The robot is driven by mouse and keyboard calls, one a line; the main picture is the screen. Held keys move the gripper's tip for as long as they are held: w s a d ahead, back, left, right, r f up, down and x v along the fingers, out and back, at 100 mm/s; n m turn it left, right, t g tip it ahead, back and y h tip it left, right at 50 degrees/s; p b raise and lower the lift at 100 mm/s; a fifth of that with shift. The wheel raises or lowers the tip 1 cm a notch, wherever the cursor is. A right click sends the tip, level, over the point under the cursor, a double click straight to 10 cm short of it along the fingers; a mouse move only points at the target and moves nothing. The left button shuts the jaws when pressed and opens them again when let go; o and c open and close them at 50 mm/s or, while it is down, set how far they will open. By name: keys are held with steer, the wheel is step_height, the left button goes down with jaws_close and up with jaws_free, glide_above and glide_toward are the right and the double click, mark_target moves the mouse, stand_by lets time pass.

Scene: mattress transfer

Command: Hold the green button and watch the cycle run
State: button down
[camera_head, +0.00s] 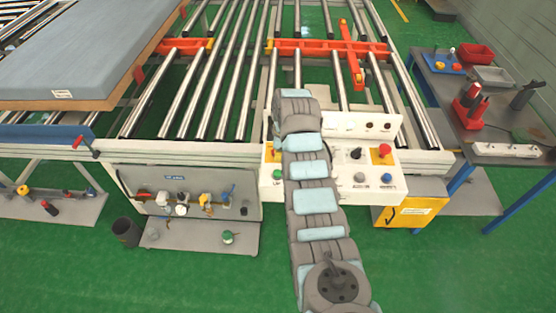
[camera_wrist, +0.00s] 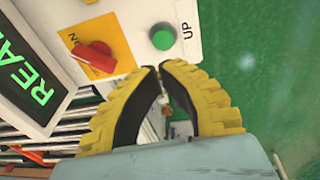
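The round green button (camera_wrist: 162,38), marked UP, sits on the white control panel (camera_wrist: 140,15) in the wrist view. In the head view a green button (camera_head: 277,174) shows at the panel's left end, beside my arm. My gripper (camera_wrist: 160,67) has yellow ribbed fingers with dark inner faces. Its fingertips meet just below the button in the wrist view, with nothing seen between them. The button's face is uncovered, and no contact shows. In the head view my arm hides the gripper and part of the panel.
A red rotary switch (camera_wrist: 92,57) on a yellow plate and a lit green-text display (camera_wrist: 30,80) are close to the gripper. A blue-grey mattress (camera_head: 90,50) lies at the left. Conveyor rollers (camera_head: 235,80) are bare behind the panel. A tool table (camera_head: 480,140) stands right.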

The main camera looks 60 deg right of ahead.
steer(key=shift+s+r, duration=0.15)
steer(key=shift+r, duration=0.9)
steer(key=shift+s+r, duration=0.1)
steer(key=shift+r, duration=0.95)
